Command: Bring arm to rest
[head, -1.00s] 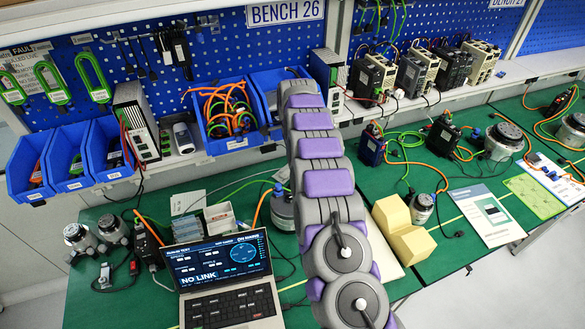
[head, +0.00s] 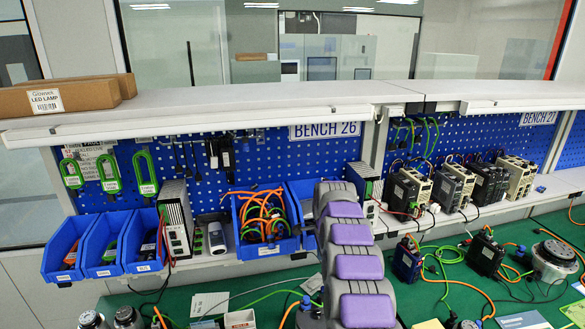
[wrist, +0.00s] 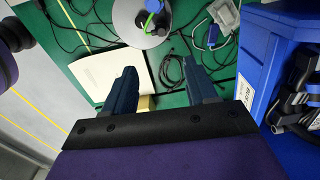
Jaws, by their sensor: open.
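My gripper (wrist: 160,88) shows in the wrist view with its two dark blue fingers spread apart and nothing between them. It hangs above the green bench top, with a pale book-like block (wrist: 112,72) and a yellow piece (wrist: 146,103) beyond and below the fingers. In the head view my grey and purple arm rises from the bottom edge in front of Bench 26. The gripper itself is hidden in the head view.
A blue bin (wrist: 258,65) with dark parts stands close right of the gripper. A round metal actuator (wrist: 142,20) and loose cables lie ahead. In the head view, blue bins (head: 107,250), a cable bin (head: 268,250) and drives (head: 408,190) line the shelf.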

